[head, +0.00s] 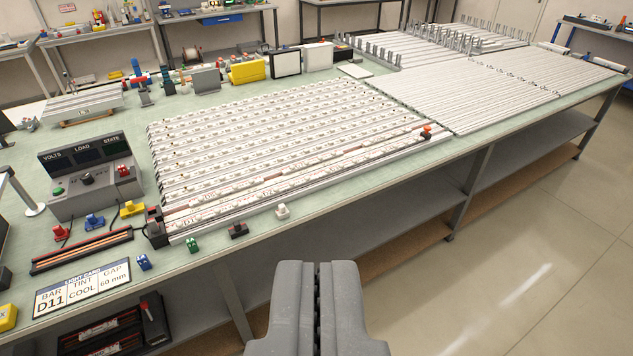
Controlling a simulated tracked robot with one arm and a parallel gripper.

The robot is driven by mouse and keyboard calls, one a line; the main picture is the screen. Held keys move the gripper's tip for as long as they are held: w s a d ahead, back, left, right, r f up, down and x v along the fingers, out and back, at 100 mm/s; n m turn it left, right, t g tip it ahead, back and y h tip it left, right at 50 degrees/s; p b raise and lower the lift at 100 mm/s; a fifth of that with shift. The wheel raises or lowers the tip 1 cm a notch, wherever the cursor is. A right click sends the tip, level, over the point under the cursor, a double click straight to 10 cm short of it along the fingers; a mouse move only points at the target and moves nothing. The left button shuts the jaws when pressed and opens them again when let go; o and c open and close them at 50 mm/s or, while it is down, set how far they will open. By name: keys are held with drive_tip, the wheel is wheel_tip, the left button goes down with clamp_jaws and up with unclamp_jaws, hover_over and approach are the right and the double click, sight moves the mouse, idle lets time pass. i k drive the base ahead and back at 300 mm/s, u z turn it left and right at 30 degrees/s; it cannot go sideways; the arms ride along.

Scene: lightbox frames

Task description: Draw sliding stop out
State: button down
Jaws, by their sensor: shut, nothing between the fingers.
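A taller black block (156,228) stands at the rail's left end. My gripper (317,268) is at the bottom middle of the head view, in front of the bench edge and well apart from both blocks. Its two grey fingers are together with nothing between them.
Rows of white light bars (290,135) fill the bench (350,215) behind the rail. A control box (90,178) and a card reading D11, COOL, 60 mm (82,289) are at left. Small clips (238,230) lie along the front edge. Floor at right is clear.

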sight(425, 133)
drive_tip(key=z, duration=0.3)
drive_tip(key=i, duration=0.45)
drive_tip(key=z, duration=0.65)
drive_tip(key=i, duration=2.7)
drive_tip(key=u, duration=0.75)
